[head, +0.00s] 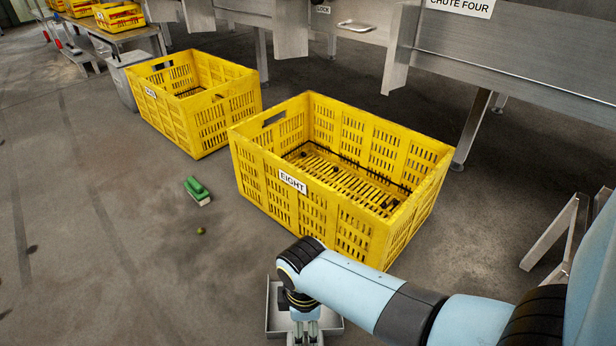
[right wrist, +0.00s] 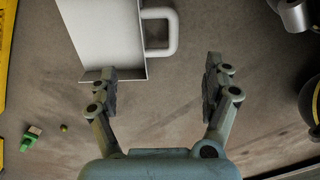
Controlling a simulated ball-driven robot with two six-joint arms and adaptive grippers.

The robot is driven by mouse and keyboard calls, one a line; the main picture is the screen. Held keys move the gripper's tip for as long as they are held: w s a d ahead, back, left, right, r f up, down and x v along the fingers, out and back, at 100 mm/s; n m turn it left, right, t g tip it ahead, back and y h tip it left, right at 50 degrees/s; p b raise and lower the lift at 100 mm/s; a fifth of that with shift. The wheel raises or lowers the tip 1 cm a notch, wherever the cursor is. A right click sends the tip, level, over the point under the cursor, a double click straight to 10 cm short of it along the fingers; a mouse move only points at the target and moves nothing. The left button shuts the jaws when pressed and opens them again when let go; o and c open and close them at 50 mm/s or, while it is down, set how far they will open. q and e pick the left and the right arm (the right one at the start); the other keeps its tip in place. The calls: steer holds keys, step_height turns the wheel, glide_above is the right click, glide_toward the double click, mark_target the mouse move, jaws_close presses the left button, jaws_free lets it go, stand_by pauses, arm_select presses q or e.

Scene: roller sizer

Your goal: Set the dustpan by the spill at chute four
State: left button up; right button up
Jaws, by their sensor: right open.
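The grey dustpan (head: 273,318) is at the bottom of the head view, partly hidden by my right arm and gripper (head: 306,336). In the right wrist view the dustpan (right wrist: 105,35) shows a pale flat pan with a looped handle (right wrist: 172,32) on its right side. My right gripper (right wrist: 158,75) is open, with nothing between its fingers. The handle lies ahead of the gap; the left finger overlaps the pan's edge in the picture, and I cannot tell whether they touch. The chute four sign (head: 460,5) is at top right. My left gripper is out of view.
A yellow crate marked eight (head: 262,176) stands just beyond my arm, with another yellow crate (head: 178,122) behind it. A green brush (head: 197,191) and a small olive-coloured round thing (head: 200,231) lie on the floor. The floor at left is mostly clear.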

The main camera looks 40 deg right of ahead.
steer(key=s+d+r+m+t, duration=0.1)
steer(key=s+r+m+t, duration=0.3)
steer(key=r, duration=0.6)
steer(key=s+d+r+m+t, duration=0.2)
steer(key=s+r+m+t, duration=0.2)
steer(key=r, duration=0.7)
steer(key=shift+s+r+m+t, duration=0.15)
steer(key=shift+m+t, duration=0.25)
